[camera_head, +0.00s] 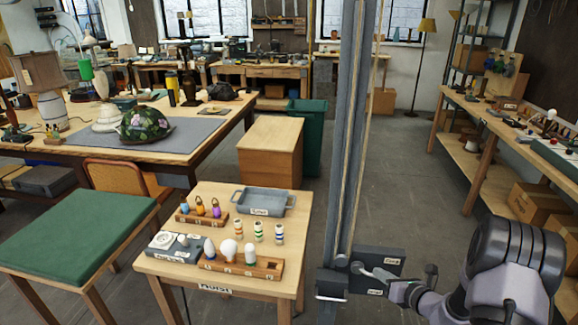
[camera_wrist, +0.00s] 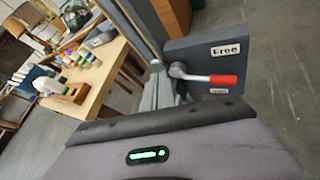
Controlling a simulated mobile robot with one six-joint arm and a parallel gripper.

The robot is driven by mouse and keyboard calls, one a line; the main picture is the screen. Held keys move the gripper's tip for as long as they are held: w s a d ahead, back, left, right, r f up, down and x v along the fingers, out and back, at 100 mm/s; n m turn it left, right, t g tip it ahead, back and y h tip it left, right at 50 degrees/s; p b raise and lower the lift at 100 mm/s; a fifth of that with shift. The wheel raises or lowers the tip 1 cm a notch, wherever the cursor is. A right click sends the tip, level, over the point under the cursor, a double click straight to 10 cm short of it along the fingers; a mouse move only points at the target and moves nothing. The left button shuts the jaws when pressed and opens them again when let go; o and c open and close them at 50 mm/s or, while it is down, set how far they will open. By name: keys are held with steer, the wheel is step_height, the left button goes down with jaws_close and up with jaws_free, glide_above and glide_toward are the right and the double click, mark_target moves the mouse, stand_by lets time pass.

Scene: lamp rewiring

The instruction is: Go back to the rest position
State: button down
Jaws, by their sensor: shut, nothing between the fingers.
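My arm comes in from the lower right in the head view. My gripper (camera_head: 395,289) is shut and empty, close to the lever (camera_head: 374,272) on the dark box of the post. The head view does not show whether they touch. In the wrist view the lever has a red grip (camera_wrist: 223,80) and points right, beneath a plate marked "Free" (camera_wrist: 226,50). No finger is around the grip there.
A tall grey post (camera_head: 350,130) stands close to my gripper. Left of it is a small wooden table (camera_head: 215,283) with bulbs, coloured parts and a grey tray (camera_head: 264,202). A green-topped stool (camera_head: 75,235) is at far left. A workbench (camera_head: 480,115) and cardboard boxes (camera_head: 540,205) line the right. Open floor lies between.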

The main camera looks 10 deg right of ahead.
steer(key=s+a+r+n+g+y+b, duration=0.1)
steer(key=s+a+r+n+g+y, duration=0.2)
steer(key=a+r+n, duration=0.55)
steer(key=s+a+r+n+g+y, duration=0.25)
steer(key=a+r+n, duration=0.35)
steer(key=a+r, duration=0.55)
steer(key=s+a+r+n+g+h, duration=0.1)
steer(key=s+a+n, duration=0.25)
steer(key=s, duration=0.35)
steer(key=s+a+r+n+g+h+b, duration=0.1)
steer(key=s+a+n+h, duration=0.1)
steer(key=s+n, duration=0.35)
steer(key=s+a+r+n+g+h, duration=0.1)
steer(key=s+a+r+n, duration=0.2)
steer(key=s, duration=0.4)
steer(key=s+d+n+t+h, duration=0.1)
steer(key=s+d+n+h, duration=0.2)
steer(key=s+n, duration=0.3)
steer(key=shift+f+b, duration=0.4)
steer(key=shift+f, duration=0.05)
